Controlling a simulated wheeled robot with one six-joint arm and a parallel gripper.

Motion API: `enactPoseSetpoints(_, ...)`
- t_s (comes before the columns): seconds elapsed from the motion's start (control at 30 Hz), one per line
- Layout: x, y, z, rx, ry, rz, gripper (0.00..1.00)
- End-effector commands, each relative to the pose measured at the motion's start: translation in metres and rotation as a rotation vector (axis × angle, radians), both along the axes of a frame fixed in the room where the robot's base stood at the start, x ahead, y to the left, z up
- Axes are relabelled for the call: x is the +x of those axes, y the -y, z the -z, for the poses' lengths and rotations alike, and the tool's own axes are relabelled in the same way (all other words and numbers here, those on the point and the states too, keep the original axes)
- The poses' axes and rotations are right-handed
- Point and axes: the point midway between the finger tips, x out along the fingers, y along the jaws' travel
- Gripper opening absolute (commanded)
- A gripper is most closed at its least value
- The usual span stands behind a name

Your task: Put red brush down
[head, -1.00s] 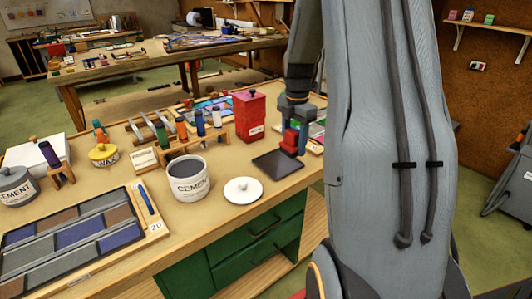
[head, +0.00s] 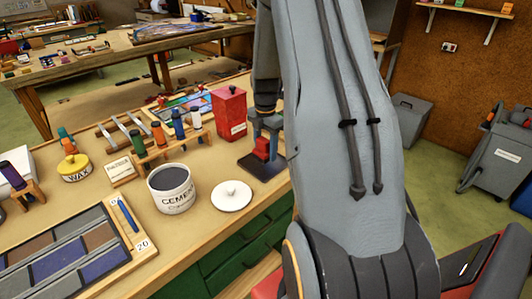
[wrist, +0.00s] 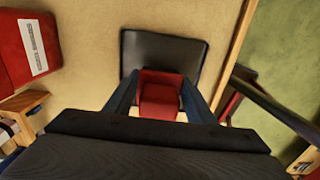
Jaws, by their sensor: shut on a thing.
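The red brush (head: 262,149) is a small red block between the fingers of my gripper (head: 265,137). In the wrist view the brush (wrist: 160,90) sits between the two blue-grey fingers, and my gripper (wrist: 160,100) is shut on it. Its underside is hidden. A dark square mat (head: 272,168) lies on the bench below the brush, near the front edge. In the wrist view the mat (wrist: 160,50) extends beyond the brush. I cannot tell whether the brush touches the mat.
A red box (head: 229,112) stands left of my gripper. A white lid (head: 231,196) and the cement pot (head: 172,188) stand nearer the front. A rack of bottles (head: 178,125) stands behind them. The bench edge runs close on the right.

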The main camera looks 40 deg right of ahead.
Motion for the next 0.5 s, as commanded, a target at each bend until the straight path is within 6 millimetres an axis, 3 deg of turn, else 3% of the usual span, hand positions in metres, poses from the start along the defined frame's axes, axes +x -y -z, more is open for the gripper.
enactPoseSetpoints(0.2,-0.001,0.001,0.022,0.0,-0.001,0.002,0.32)
enactPoseSetpoints(0.5,0.0,0.001,0.024,0.0,0.0,0.002,0.32)
